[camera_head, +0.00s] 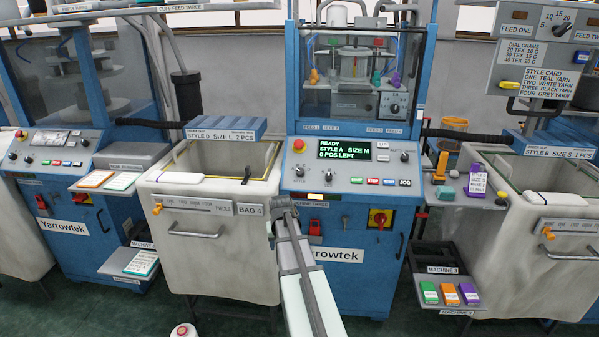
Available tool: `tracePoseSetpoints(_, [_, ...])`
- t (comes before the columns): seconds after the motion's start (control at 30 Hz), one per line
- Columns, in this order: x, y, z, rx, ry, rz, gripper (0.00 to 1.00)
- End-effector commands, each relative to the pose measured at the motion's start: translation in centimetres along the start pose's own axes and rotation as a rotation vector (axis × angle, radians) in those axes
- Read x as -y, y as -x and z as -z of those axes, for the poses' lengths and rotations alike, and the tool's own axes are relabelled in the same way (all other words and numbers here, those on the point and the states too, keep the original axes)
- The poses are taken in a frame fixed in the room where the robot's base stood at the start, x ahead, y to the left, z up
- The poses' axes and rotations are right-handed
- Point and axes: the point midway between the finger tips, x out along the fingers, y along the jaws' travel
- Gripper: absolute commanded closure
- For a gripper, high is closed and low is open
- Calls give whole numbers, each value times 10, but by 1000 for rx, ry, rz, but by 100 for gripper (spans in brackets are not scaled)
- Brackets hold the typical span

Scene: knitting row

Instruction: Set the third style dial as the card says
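The display (345,149) reads "READY, STYLE A, SIZE M, 0 PCS LEFT". A white style card (541,82) at upper right lists one teal, two white, three black and four grey yarn.
A grey bin (215,240) marked "BAG 4" stands left of my arm. Another bin (560,230) stands at right. A shelf (447,302) holds green, orange and purple blocks. A red emergency button (298,144) is on the panel near the knobs.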

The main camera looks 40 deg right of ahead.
Motion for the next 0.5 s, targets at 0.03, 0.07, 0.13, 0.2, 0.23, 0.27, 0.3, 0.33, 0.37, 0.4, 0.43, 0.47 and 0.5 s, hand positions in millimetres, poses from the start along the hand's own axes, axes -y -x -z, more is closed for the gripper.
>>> tracePoseSetpoints(0.03, [-8,16,22,-26,-12,-5,40])
tracePoseSetpoints(0.07, [-12,24,31,-38,-17,-8,40])
tracePoseSetpoints(0.13, [-22,46,53,-67,-31,-15,40])
tracePoseSetpoints(0.2, [-33,68,74,-95,-46,-22,40])
tracePoseSetpoints(0.23, [-37,78,83,-107,-53,-25,40])
tracePoseSetpoints(0.27, [-41,88,92,-119,-59,-28,40])
tracePoseSetpoints(0.3, [-46,102,104,-135,-67,-32,40])
tracePoseSetpoints(0.33, [-51,113,113,-147,-74,-35,40])
tracePoseSetpoints(0.37, [-55,124,121,-158,-81,-38,40])
tracePoseSetpoints(0.4, [-60,138,133,-172,-91,-42,40])
tracePoseSetpoints(0.43, [-64,149,140,-182,-97,-44,40])
tracePoseSetpoints(0.47, [-67,160,148,-192,-104,-47,40])
tracePoseSetpoints(0.5, [-70,173,158,-204,-112,-50,40])
